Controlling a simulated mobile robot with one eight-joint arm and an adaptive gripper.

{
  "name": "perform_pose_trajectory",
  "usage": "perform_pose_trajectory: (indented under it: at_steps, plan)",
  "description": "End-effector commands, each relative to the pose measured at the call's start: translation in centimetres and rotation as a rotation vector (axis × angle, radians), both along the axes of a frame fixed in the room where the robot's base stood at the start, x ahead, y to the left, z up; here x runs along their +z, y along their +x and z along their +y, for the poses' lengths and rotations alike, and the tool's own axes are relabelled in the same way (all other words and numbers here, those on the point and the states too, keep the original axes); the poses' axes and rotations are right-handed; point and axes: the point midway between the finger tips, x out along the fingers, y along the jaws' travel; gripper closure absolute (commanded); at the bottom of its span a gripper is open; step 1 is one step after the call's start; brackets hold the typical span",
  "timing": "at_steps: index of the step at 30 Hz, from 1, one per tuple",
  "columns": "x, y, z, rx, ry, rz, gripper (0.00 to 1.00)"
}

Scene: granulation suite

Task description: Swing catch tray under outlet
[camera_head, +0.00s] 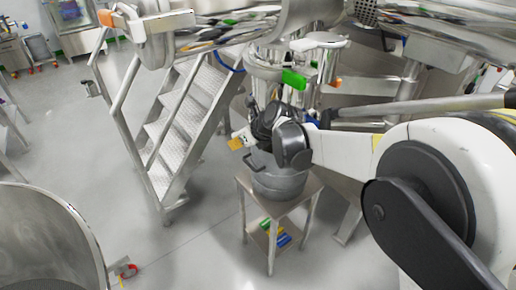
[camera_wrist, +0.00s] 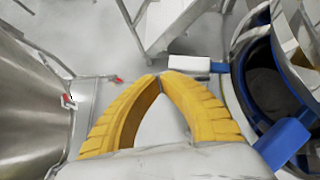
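My gripper (camera_wrist: 160,77) shows in the wrist view with its two yellow fingers meeting at the tips, nothing visible between them. A white block on a blue bar (camera_wrist: 185,65) lies just right of the tips; I cannot tell if they touch. The bar joins a round blue-rimmed part (camera_wrist: 240,72) with a dark inside, at the right edge. I cannot tell whether this is the catch tray. In the head view my gripper (camera_head: 237,144) is beside the grey bucket (camera_head: 278,183), below the steel vessel's outlet area (camera_head: 267,66), which my wrist partly hides.
The bucket stands on a small steel table (camera_head: 305,190) with coloured items on its lower shelf. Steel stairs (camera_head: 180,120) stand to the left. A large steel container (camera_head: 45,240) is at the lower left.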

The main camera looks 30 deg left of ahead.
Motion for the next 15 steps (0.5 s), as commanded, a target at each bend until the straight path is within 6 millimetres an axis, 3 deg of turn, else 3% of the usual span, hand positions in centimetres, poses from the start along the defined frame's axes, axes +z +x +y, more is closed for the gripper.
perform_pose_trajectory:
  at_steps: [6,15]
  plan:
    - [0.0,2.8,2.4,-0.064,0.000,0.000,1.00]
    - [0.2,3.9,3.3,-0.090,0.004,-0.003,1.00]
